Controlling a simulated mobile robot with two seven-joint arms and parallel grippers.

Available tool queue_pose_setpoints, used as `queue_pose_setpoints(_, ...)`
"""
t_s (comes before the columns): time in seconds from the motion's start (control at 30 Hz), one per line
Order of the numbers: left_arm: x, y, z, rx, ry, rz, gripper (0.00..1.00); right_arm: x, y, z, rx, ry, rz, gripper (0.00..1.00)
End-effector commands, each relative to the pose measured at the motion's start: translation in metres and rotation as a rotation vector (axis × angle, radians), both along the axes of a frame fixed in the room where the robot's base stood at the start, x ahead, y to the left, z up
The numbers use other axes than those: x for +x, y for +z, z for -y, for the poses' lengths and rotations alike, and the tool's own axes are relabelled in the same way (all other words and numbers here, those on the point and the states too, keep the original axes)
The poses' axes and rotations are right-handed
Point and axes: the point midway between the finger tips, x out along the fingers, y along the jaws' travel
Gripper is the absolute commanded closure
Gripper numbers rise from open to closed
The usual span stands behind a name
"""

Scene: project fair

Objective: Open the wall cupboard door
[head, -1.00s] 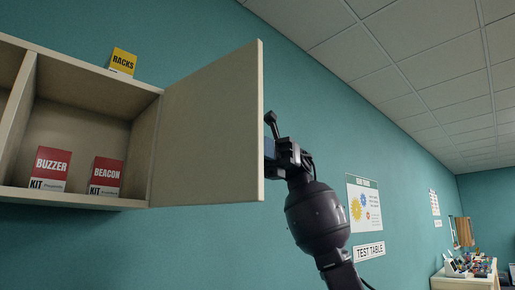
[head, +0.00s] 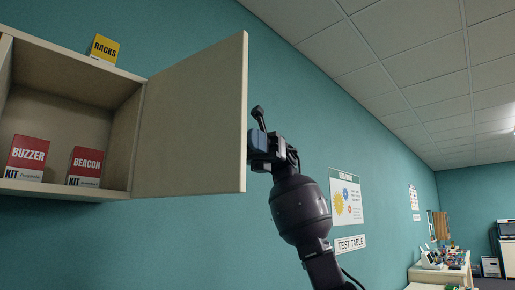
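The wall cupboard (head: 62,193) is at the left of the head view. Its door (head: 192,125) stands wide open, swung out to the right of the compartment. Inside are a red and white BUZZER kit box (head: 27,157) and a red and white BEACON kit box (head: 86,167). My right gripper (head: 256,132) is at the door's free edge, partly hidden behind it. I cannot tell whether its fingers touch or hold the door. My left gripper is not in view.
A yellow RACKS box (head: 104,49) stands on top of the cupboard. A poster (head: 346,201) and a TEST TABLE sign (head: 350,244) are on the teal wall. A cluttered table (head: 428,274) is at the far right.

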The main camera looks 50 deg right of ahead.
Motion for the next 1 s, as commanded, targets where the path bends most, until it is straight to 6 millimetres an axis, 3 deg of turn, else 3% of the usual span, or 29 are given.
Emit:
queue_pose_setpoints(0.3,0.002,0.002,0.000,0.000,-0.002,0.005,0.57,0.006,0.002,0.055,0.003,-0.003,0.000,0.63)
queue_pose_setpoints(0.5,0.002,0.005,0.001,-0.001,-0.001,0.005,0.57,0.009,0.002,0.079,0.002,-0.001,0.001,0.63)
queue_pose_setpoints(0.7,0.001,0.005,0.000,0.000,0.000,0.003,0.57,0.011,0.001,0.090,0.001,-0.001,0.000,0.63)
queue_pose_setpoints(1.0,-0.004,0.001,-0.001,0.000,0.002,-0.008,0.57,0.011,0.000,0.091,0.000,-0.001,0.001,0.63)
